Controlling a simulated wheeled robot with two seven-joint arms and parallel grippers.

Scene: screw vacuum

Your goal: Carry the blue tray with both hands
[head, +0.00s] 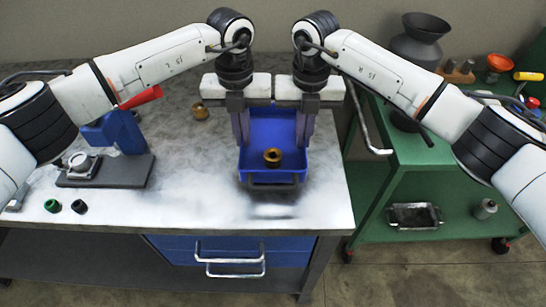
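The blue tray (270,125) is at the middle of the head view, by the right part of the workbench. A brass ring-shaped part (272,157) lies inside it near its front. My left gripper (241,130) is at the tray's left side wall, its fingers pointing down and close together on the wall. My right gripper (304,130) is at the right side wall in the same way. Both look shut on the walls. A dark shadow lies on the bench in front of the tray; whether its bottom touches the bench I cannot tell.
A brass part (200,111) stands on the bench left of the tray. A blue and grey device (115,140) and small dark caps (79,206) are further left. A green cart (425,150) with a dark vase (420,42) stands right, across a gap. Bench in front is clear.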

